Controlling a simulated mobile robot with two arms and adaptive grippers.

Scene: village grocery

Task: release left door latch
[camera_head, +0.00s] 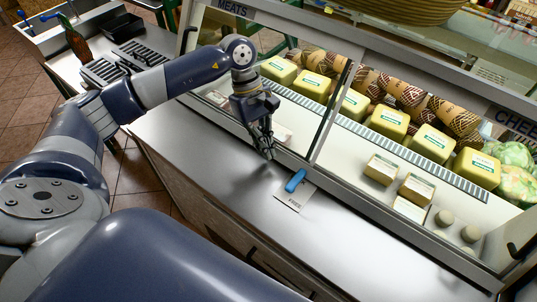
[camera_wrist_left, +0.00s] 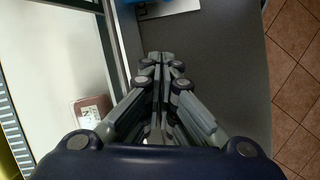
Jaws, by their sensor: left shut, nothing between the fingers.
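The latch shows as a blue handle (camera_head: 295,181) on a pale labelled plate (camera_head: 294,194), on the grey metal ledge at the foot of the glass case's door frame (camera_head: 330,113). In the left wrist view a bit of the blue part and the plate (camera_wrist_left: 172,8) show at the top edge, partly cut off. My left gripper (camera_head: 269,153) is shut and empty. It points down just left of the blue handle, above the ledge, apart from it. Its closed fingertips (camera_wrist_left: 161,56) show in the left wrist view, below the plate. My right gripper is not in view.
The glass case holds several yellow cheese blocks (camera_head: 387,123), patterned rolls (camera_head: 403,91) and small packages (camera_head: 381,169). The metal counter (camera_head: 200,125) is mostly clear. A bottle (camera_head: 77,44) and black trays (camera_head: 121,28) stand at the upper left.

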